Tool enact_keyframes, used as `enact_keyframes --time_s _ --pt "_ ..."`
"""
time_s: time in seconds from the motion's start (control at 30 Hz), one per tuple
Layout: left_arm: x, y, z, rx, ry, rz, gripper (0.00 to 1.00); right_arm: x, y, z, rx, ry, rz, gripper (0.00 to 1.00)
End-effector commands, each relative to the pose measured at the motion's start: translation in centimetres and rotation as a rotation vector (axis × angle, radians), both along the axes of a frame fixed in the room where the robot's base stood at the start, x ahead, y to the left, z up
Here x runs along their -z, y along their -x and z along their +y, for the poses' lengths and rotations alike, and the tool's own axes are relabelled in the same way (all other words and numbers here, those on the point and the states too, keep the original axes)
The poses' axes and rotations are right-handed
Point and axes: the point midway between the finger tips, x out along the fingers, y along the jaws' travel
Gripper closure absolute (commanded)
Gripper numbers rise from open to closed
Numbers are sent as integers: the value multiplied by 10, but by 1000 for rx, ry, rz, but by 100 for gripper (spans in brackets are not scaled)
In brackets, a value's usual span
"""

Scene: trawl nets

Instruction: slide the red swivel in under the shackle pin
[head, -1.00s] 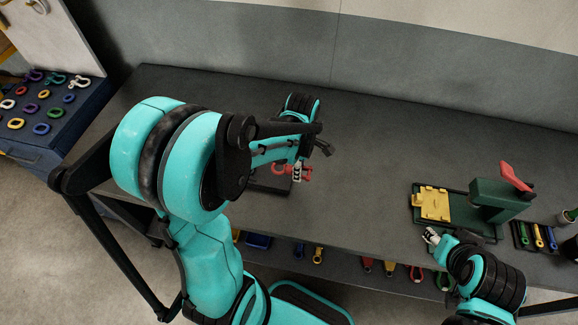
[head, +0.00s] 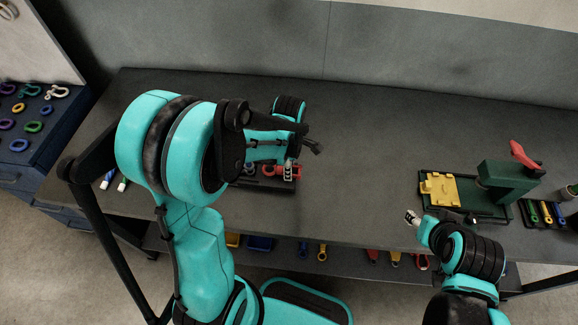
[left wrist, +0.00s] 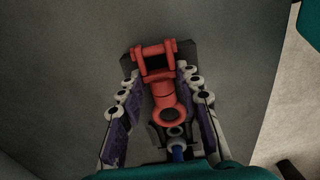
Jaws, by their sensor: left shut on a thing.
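The red swivel (left wrist: 160,85) lies between the fingers of my left gripper (left wrist: 155,90) in the left wrist view, its forked end toward the top and its round eye toward the bottom. My left gripper is shut on it. In the head view, the swivel (head: 282,171) shows at my left gripper (head: 289,172), over or at a dark fixture (head: 279,186) on the bench. Grey and blue parts (left wrist: 177,150) show below the eye; I cannot tell whether they are the shackle and pin. My right gripper (head: 411,217) is at the bench's front edge; its jaw opening is unclear.
A green press with a red lever (head: 522,155) and a yellow block (head: 440,188) stand at the right of the bench. Coloured tools (head: 542,213) lie beyond them. The bench middle (head: 360,150) is clear. A blue cabinet with coloured links (head: 35,125) stands left.

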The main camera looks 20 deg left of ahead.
Motion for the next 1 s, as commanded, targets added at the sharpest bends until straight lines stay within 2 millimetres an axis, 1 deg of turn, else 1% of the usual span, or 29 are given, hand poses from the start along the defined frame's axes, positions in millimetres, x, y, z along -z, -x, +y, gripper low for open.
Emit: enact_keyframes --time_s 0.17,1.0 --pt "9 0 0 0 0 0 100 7 0 0 0 0 0 55" --pt "7 9 34 -1 0 0 100 4 0 0 0 0 0 55"
